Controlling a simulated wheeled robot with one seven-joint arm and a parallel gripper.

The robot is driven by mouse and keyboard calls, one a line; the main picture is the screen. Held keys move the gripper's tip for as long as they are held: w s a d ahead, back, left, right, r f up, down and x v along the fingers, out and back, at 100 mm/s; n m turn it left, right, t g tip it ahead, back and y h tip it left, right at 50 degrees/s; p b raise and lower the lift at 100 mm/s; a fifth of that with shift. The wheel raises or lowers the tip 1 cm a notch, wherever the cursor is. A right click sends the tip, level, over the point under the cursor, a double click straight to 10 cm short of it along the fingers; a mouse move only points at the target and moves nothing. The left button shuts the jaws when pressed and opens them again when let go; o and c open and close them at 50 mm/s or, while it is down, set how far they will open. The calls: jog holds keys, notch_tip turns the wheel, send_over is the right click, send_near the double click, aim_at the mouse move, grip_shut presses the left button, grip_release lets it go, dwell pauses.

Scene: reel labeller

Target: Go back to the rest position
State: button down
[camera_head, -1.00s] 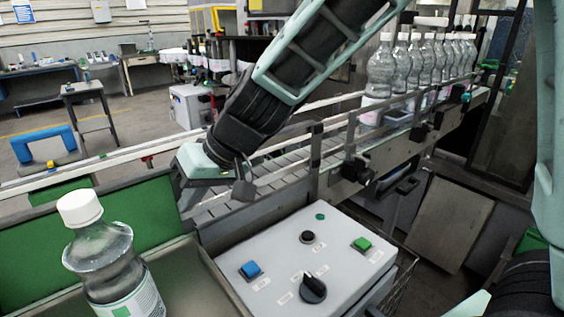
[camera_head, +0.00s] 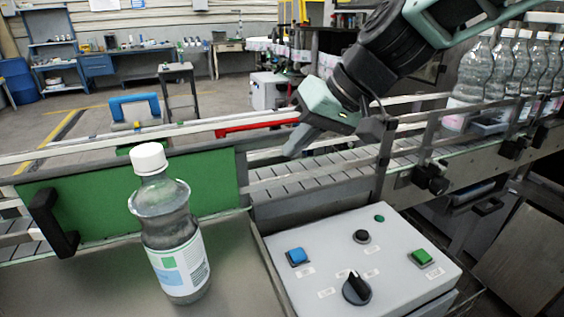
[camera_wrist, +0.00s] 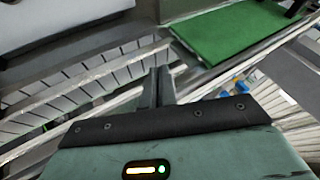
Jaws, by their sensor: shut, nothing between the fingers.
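My gripper (camera_head: 297,143) hangs over the conveyor (camera_head: 310,172), above and behind the control box, with nothing held. In the wrist view the fingers of my gripper (camera_wrist: 158,78) are together and empty, with the conveyor slats (camera_wrist: 60,85) below them. My arm reaches in from the upper right in the head view.
A capped, labelled bottle (camera_head: 172,240) stands upright on the metal table at left. A grey control box (camera_head: 330,260) has blue and green buttons and a black knob. Several bottles (camera_head: 505,62) line the conveyor at right. A green panel (camera_head: 100,205) stands behind the single bottle.

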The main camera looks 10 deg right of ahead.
jog(key=s+d+f+n+g+h, duration=0.1)
jog(key=s+d+f+h, duration=0.2)
jog(key=s+f, duration=0.3)
jog(key=s+d+f+n+g+h, duration=0.1)
jog(key=s+f, duration=0.5)
jog(key=s, duration=0.9)
jog(key=d+n+h, duration=0.1)
jog(key=d+h, duration=0.1)
jog(key=d, duration=0.1)
jog(key=shift+d+f+g, duration=0.15)
jog(key=shift+f+g, duration=0.15)
jog(key=shift+g, duration=0.1)
